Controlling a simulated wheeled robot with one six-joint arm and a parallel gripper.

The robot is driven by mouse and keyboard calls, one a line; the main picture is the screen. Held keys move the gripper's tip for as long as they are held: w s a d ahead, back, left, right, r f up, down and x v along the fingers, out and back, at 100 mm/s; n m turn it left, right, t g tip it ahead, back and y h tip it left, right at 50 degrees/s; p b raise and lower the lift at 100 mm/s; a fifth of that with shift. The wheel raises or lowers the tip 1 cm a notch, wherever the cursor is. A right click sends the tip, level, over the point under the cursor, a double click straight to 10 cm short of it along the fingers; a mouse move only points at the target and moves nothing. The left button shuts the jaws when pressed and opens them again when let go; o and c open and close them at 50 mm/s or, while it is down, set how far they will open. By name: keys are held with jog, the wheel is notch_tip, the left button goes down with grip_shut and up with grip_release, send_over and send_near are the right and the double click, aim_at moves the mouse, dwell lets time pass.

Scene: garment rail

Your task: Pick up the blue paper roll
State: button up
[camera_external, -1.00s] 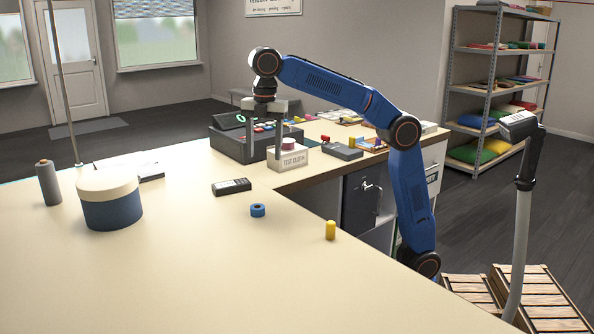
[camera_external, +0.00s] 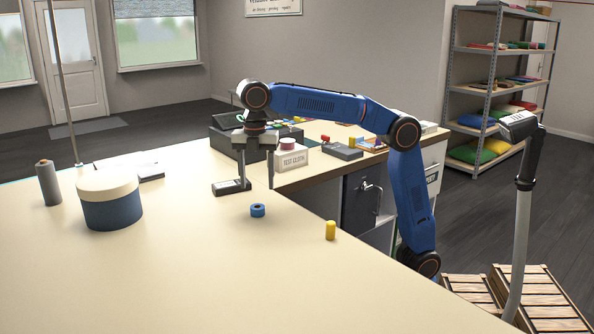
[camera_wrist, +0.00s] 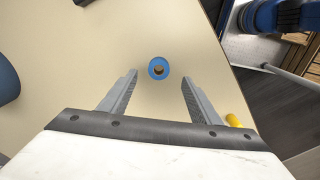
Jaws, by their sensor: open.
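The blue paper roll (camera_external: 258,210) is a short ring with a hole through it, resting on the cream tabletop (camera_external: 200,275). In the wrist view the roll (camera_wrist: 159,68) lies just beyond the fingertips, between their lines, with its hole facing up. My gripper (camera_external: 256,187) is open and empty, with its two fingers pointing down above the table, behind the roll. The fingers also show apart in the wrist view (camera_wrist: 158,78). Neither finger touches the roll.
A yellow cylinder (camera_external: 330,230) stands right of the roll near the table edge. A dark handheld device (camera_external: 231,187) lies close to my gripper. A round blue box with a cream lid (camera_external: 112,210) stands left. A "TEST CLOTH" box (camera_external: 292,160) stands behind.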

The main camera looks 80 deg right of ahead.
aim_at(257, 207)
jog(key=shift+w+a+f, duration=0.1)
jog(key=shift+a+f, duration=0.05)
jog(key=shift+f, duration=1.9)
jog(key=shift+a+f, duration=0.15)
jog(key=shift+f, duration=1.9)
jog(key=c, duration=1.1)
